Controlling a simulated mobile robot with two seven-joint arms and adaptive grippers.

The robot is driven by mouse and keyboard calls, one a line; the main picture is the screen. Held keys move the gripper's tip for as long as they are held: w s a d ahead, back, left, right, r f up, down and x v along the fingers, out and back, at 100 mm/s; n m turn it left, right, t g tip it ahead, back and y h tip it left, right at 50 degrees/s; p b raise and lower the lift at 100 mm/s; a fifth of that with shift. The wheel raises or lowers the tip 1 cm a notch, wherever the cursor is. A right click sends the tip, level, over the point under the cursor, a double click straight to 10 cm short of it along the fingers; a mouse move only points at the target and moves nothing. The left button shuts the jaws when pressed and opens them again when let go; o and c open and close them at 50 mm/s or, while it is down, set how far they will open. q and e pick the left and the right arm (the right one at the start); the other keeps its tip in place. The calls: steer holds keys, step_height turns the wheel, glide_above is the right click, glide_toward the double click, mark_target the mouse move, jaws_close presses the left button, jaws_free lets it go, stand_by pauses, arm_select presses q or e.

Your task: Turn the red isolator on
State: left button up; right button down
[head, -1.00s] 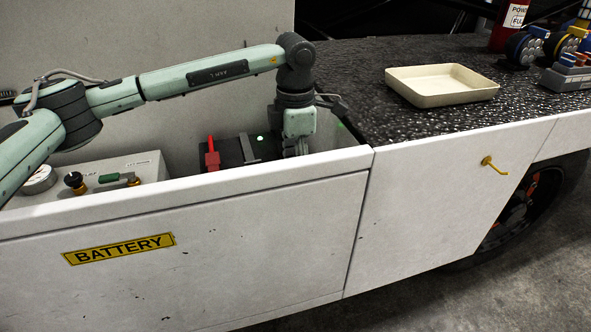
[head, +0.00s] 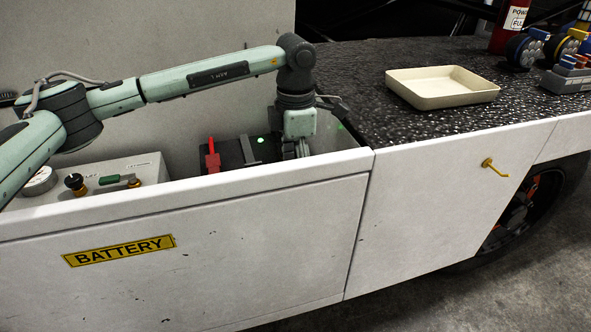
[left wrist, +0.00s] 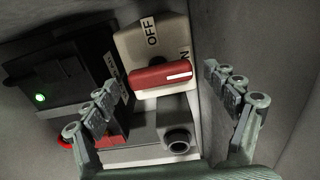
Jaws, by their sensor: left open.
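In the left wrist view the isolator is a cream block (left wrist: 133,42) with a red handle (left wrist: 150,77) lying nearly crosswise. The handle's white line is at its right end, beside a partly covered label of which an N shows. The OFF label is above it. My left gripper (left wrist: 162,88) is open, with one finger on each side of the handle and visible gaps between. In the head view my left gripper (head: 293,149) reaches down into the battery bay, its fingertips largely hidden; the isolator is hidden there. My right gripper is not in view.
A dark unit with a green light (left wrist: 40,98) sits left of the isolator, and a grey round socket (left wrist: 178,140) below it. The bay's white front wall (head: 200,190) stands close before my arm. A cream tray (head: 441,92) rests on the black deck to the right.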

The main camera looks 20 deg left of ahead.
arm_select(q)
step_height(320, 180, up, 12)
stand_by(0.4)
